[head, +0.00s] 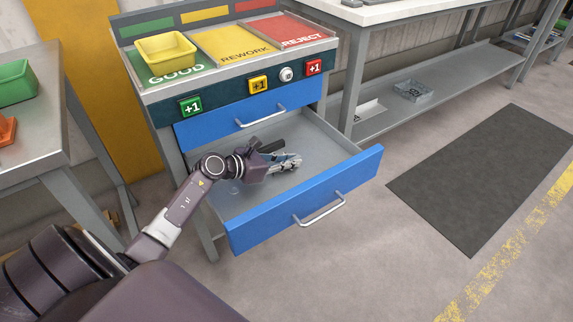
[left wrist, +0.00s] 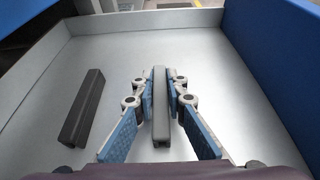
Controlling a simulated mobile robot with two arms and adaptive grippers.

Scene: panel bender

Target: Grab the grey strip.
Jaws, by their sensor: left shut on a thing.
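The grey strip (left wrist: 160,110) stands out lengthwise between the two blue-padded fingers of my left gripper (left wrist: 160,95) in the left wrist view. The fingers are shut on it from both sides. In the head view my left gripper (head: 285,162) is inside the open lower drawer (head: 245,205), and the strip is mostly hidden by the fingers there. I cannot tell whether the strip touches the drawer floor. My right gripper is not in view.
A black strip (left wrist: 82,106) lies on the drawer floor left of my gripper. The drawer's blue front (head: 310,200) and side walls surround the gripper. Above are the closed upper drawer (head: 215,128), coloured buttons (head: 259,85) and a yellow bin (head: 166,52). A table stands at left (head: 40,135).

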